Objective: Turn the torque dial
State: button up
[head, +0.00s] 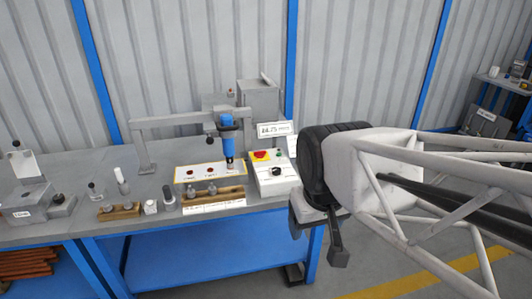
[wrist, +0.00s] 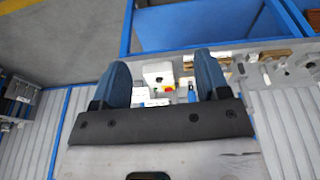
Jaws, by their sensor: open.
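A pale control box (head: 268,185) stands on the bench at the right end of the work area. On its top are a black dial (head: 277,171), a red button on a yellow plate (head: 261,155) and a small green button. My gripper (head: 317,243) is open and empty, to the right of the box and apart from it, near the bench's right end. In the wrist view, the box (wrist: 157,71) shows between the two blue fingers of my gripper (wrist: 162,62), some way beyond them. The dial is too small there to read its setting.
A blue screwdriver (head: 227,135) hangs from a grey stand left of the box. A small display (head: 274,129) stands behind the box. Wooden holders (head: 215,193) with grey parts and a white-yellow panel (head: 197,172) lie to the left. Open floor lies right of the bench.

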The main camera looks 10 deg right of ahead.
jog(key=w+d+r+n, duration=0.15)
jog(key=w+n, duration=0.25)
jog(key=w, duration=1.2)
jog(key=n+g, duration=0.3)
jog(key=n, duration=0.7)
send_over(276, 169)
jog(key=f, duration=1.4)
jog(key=s+f, duration=0.1)
jog(key=f, duration=0.6)
jog(key=shift+f, duration=0.15)
jog(key=shift+w+d+f+n, duration=0.1)
jog(key=shift+w+f+n, duration=0.3)
jog(key=shift+w+f, duration=0.1)
jog(key=shift+f, duration=0.15)
jog(key=shift+f, duration=3.75)
jog(key=c, duration=0.9)
